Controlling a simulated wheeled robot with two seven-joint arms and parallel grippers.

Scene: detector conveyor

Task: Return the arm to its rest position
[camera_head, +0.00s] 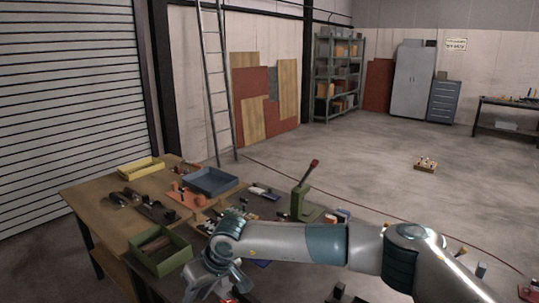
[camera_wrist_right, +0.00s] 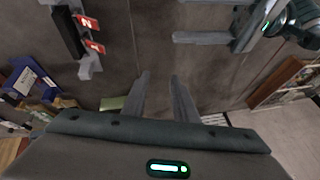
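My right arm reaches in from the right of the head view, across the front of the workbench. Its gripper (camera_head: 212,284) hangs low at the bench's front edge, partly cut off by the frame. In the right wrist view the right gripper (camera_wrist_right: 160,78) has its two fingers apart with nothing between them. My left gripper (camera_wrist_right: 178,20) shows at the top right of the right wrist view, its two fingers apart and empty. It does not show in the head view.
A small wooden box (camera_head: 425,166) lies on the otherwise open floor.

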